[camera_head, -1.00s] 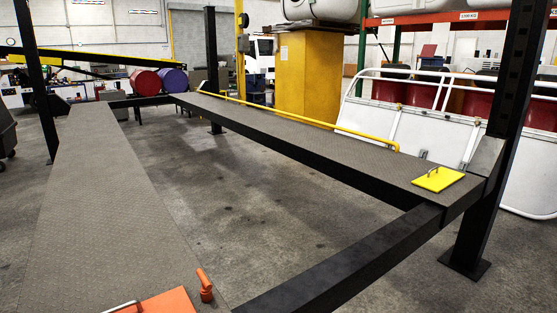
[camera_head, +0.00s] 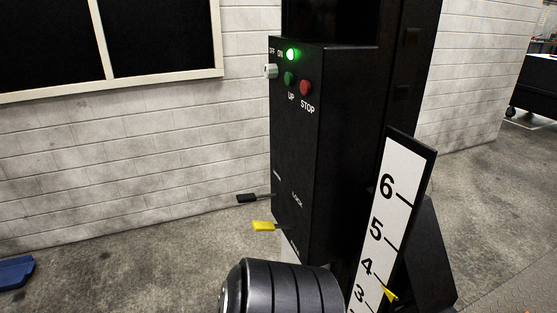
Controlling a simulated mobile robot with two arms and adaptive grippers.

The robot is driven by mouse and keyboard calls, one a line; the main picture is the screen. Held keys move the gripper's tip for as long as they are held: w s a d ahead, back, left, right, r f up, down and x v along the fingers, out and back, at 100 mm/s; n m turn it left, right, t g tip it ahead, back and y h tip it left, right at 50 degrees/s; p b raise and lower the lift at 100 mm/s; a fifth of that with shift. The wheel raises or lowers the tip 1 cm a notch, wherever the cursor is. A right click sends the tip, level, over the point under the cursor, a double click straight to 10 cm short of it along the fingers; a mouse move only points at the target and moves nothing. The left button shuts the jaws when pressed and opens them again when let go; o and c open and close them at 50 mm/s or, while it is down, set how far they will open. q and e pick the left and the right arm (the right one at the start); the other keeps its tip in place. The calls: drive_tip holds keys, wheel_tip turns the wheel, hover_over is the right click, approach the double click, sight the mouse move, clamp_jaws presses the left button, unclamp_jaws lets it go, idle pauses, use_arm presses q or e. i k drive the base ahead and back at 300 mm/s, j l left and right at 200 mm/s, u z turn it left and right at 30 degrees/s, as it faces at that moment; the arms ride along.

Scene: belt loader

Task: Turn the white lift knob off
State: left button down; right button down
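The white lift knob (camera_head: 270,71) sticks out from the upper left of a black control box (camera_head: 325,150), below the labels OFF and ON. Its pointing direction is too small to tell. A round green lamp (camera_head: 292,55) beside the ON label is brightly lit. A green UP button (camera_head: 289,78) and a red STOP button (camera_head: 305,87) sit just to the right of the knob. Neither of my grippers shows in the head view. Nothing is touching the knob.
A black lever (camera_head: 247,198) and a yellow lever (camera_head: 264,226) stick out low on the box, near a LOCK label. A numbered white scale (camera_head: 383,220) leans to the right. Open floor lies left.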

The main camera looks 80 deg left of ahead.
sight(270, 71)
drive_tip(key=u, duration=2.45)
